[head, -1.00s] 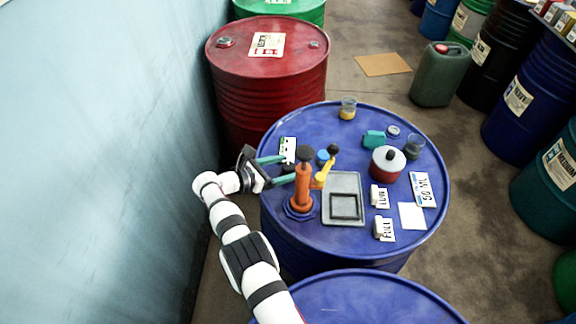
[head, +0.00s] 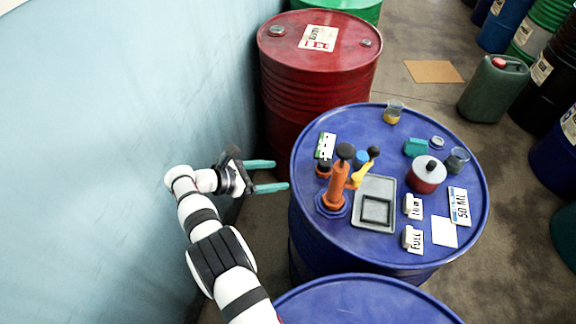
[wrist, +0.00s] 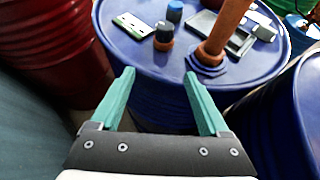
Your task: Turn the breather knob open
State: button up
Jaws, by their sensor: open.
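The blue drum (head: 440,255) carries an orange hand pump (head: 338,187) with a dark top and a yellow spout (head: 362,172). A small dark-topped orange knob (head: 323,170) stands beside the pump; it also shows in the wrist view (wrist: 163,36). A blue-topped knob or cap (head: 361,158) is close behind it, also seen in the wrist view (wrist: 174,11). I cannot tell for certain which is the breather knob. My gripper (head: 281,175) has two teal fingers, open and empty, left of the drum's rim. In the wrist view its fingertips (wrist: 159,73) point toward the dark-topped knob, apart from it.
A red drum (head: 320,80) stands behind. The wall (head: 110,130) is left of my arm.

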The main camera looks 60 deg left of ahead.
jog(key=s+a+f+m+g+y, duration=0.2)
jog(key=s+f+g, duration=0.5)
jog(key=s+f, duration=0.55)
jog(key=s+a+f+m+g+y, duration=0.45)
jog(key=s+m+g, duration=0.2)
jog(key=s, duration=0.35)
jog(key=m+t, duration=1.8)
jog(key=m, duration=0.5)
send_near(321, 168)
jog(key=x, duration=1)
jog(key=shift+w, duration=0.2)
jog(key=shift+a, duration=0.1)
